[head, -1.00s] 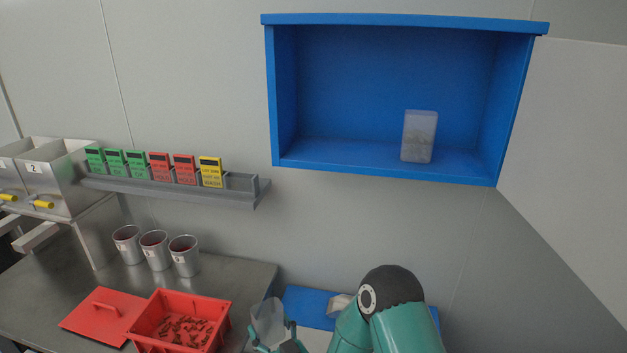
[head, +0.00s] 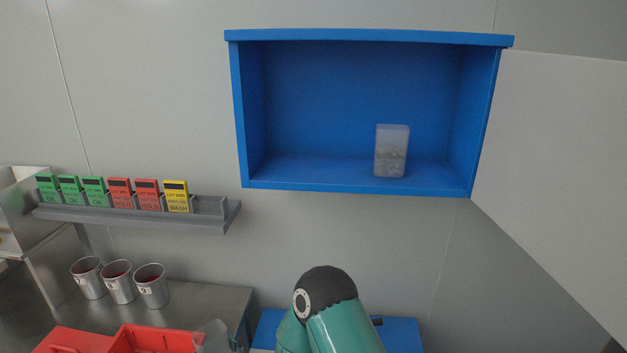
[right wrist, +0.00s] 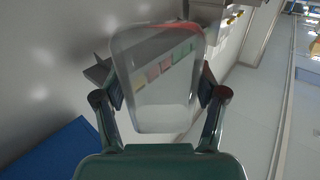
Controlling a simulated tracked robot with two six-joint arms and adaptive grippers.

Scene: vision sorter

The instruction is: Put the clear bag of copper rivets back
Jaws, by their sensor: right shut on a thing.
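A clear bag (head: 212,337) is held by my right gripper (right wrist: 160,95), whose two fingers close on its sides in the right wrist view. The bag (right wrist: 160,80) is see-through there, and I cannot make out rivets in it. In the head view it is at the bottom edge, partly cut off, in front of the red bin's right end. A second clear bag or pouch (head: 391,152) with greyish contents stands upright in the open blue cabinet (head: 345,180), right of its middle. My left gripper is not in view.
The cabinet door (head: 560,150) stands open to the right. The cabinet's left half is empty. A grey rack (head: 130,214) with coloured tags, several metal cups (head: 151,287) and a red bin (head: 150,338) are at left. A blue surface (head: 402,334) lies low, beside my arm.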

